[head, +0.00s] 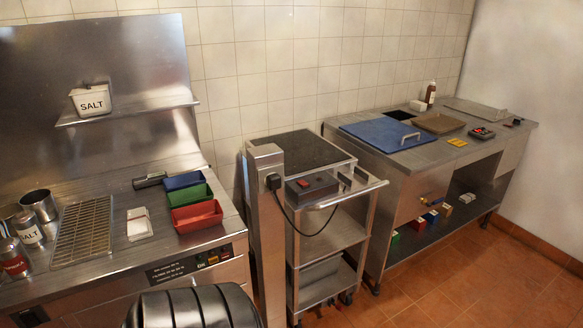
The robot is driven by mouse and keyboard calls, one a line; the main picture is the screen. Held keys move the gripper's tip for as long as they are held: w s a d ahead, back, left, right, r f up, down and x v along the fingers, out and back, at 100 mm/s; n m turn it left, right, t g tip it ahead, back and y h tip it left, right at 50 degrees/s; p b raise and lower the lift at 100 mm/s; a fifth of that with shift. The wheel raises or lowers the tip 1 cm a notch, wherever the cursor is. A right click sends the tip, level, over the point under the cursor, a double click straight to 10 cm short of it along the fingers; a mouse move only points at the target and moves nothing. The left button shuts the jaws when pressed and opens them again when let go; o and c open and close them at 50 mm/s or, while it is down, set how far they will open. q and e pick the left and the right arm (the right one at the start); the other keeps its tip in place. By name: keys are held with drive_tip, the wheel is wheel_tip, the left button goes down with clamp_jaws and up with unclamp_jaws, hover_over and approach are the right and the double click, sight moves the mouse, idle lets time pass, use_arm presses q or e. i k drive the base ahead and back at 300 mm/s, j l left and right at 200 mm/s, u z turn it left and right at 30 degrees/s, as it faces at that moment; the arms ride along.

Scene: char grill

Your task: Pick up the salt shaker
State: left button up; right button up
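A metal shaker with a white label reading SALT (29,232) stands upright at the left of the steel counter, beside a grill grate. A white box also marked SALT (91,101) sits on the wall shelf above. Neither of my grippers shows in the head view, so nothing is seen touching either one.
A labelled shaker (14,262) and a steel cup (39,204) stand close to the salt shaker. The grate (84,231), a white stack (139,223) and green, blue and red trays (197,215) share the counter. A steel cart (339,232) stands right; tiled floor (470,280) is open.

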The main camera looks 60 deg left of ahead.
sight(27, 223)
drive_tip(key=u, duration=2.25)
drive_tip(key=j+u, duration=0.4)
drive_tip(key=j, duration=0.4)
drive_tip(key=j+u, duration=0.45)
drive_tip(key=j, duration=0.4)
drive_tip(key=i, duration=0.3)
